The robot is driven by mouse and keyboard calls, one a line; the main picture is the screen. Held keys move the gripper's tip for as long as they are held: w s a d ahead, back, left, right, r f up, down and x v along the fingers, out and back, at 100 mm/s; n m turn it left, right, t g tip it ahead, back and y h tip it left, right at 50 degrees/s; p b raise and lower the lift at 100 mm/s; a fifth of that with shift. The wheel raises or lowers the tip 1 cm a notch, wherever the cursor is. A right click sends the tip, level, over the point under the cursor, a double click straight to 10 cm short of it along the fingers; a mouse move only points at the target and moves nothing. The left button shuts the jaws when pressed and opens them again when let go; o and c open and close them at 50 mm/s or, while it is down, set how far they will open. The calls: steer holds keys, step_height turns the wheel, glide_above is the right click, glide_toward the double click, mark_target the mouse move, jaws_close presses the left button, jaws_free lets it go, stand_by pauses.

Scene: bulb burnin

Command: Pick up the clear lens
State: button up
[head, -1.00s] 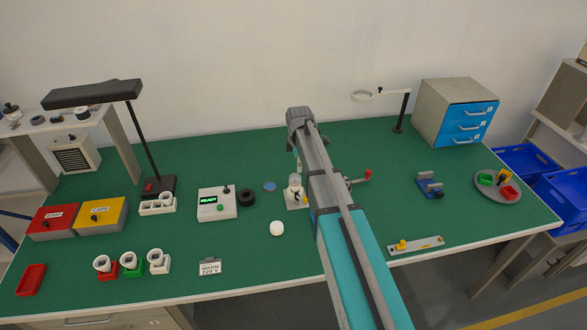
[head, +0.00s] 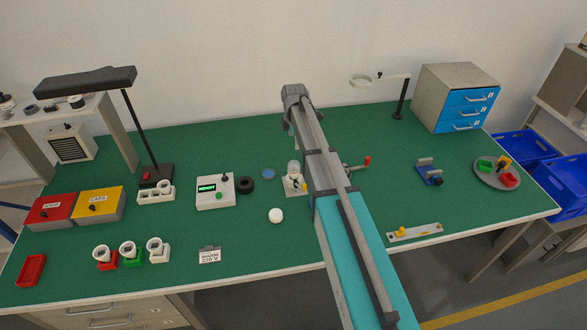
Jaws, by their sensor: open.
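I cannot tell for sure which thing is the clear lens. A small clear, glassy piece (head: 293,168) stands upright on a pale fixture (head: 289,187) near the middle of the bench. A flat bluish round disc (head: 268,173) lies to its left, and a white round piece (head: 275,215) lies in front of that. My gripper (head: 293,130) hangs from the arm's far end, beyond the fixture in the picture. It is small and partly hidden by my arm. It is open, and I see nothing held in it.
A white box with a green display (head: 215,192) and a black ring (head: 244,185) stand left of the fixture. A red-ended lever (head: 366,161) is right of my arm.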

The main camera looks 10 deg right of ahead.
mark_target(294, 164)
steer(key=shift+f+b, duration=3.45)
steer(key=shift+f, duration=0.3)
steer(key=shift+f, duration=0.15)
steer(key=shift+f+b, duration=2.45)
steer(key=shift+b, duration=0.15)
steer(key=c, duration=0.6)
